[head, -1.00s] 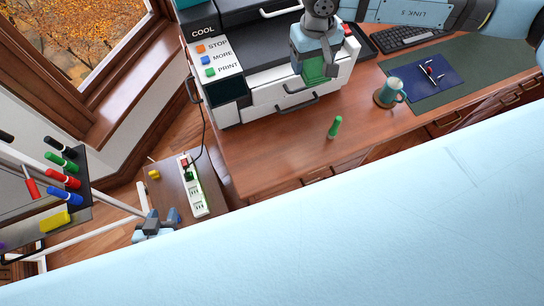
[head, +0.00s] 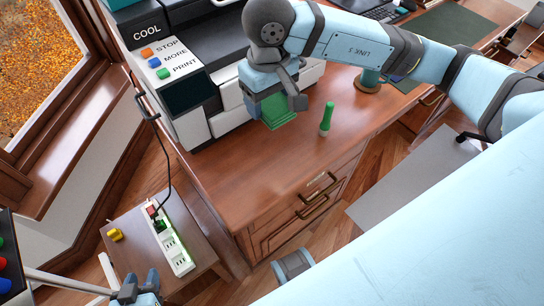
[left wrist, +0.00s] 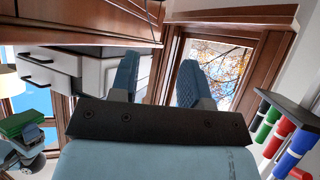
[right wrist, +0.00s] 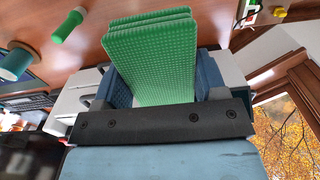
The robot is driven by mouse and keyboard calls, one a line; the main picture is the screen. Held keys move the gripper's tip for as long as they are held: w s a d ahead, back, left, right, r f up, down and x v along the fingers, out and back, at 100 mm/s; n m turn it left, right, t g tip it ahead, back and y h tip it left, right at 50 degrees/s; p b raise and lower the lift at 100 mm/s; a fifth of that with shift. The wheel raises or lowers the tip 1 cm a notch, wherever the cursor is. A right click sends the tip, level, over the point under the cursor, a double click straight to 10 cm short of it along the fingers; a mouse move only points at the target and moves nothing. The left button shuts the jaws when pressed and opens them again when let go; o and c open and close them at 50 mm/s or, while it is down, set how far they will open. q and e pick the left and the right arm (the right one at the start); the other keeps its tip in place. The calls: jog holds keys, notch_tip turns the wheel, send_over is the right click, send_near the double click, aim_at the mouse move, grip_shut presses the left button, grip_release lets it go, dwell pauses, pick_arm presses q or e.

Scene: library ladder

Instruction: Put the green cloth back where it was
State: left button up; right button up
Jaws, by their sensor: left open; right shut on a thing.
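The green cloth (head: 282,111) is a folded, textured stack. It fills the space between the fingers in the right wrist view (right wrist: 150,60), and it also shows at the left of the left wrist view (left wrist: 22,123). My right gripper (head: 272,102) is shut on it and holds it above the wooden desk, in front of the printer. My left gripper (head: 138,284) is low at the bottom left of the head view, below the small side table. Its fingers are apart and empty in the left wrist view (left wrist: 158,78).
A green marker-like cylinder (head: 327,119) stands on the desk (head: 250,170), close to the cloth. A teal mug (head: 369,80) is partly behind my right arm. A power strip (head: 172,243) and yellow object (head: 115,235) lie on the side table. The printer (head: 190,110) stands behind.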

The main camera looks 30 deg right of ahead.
jog(key=f+b, duration=0.2)
jog(key=f, duration=0.1)
jog(key=shift+s+b, duration=0.35)
jog(key=shift+b, duration=0.05)
jog(key=b, duration=0.1)
send_over(272, 170)
notch_tip(272, 170, down, 16)
jog(key=shift+r, duration=0.2)
jog(key=shift+f+b, duration=0.4)
jog(key=shift+f, duration=1.75)
jog(key=shift+f, duration=0.1)
jog(key=shift+f+b, duration=0.15)
jog(key=shift+b, duration=0.2)
jog(key=o, duration=0.9)
jog(key=shift+c, duration=0.2)
jog(key=shift+r, duration=0.2)
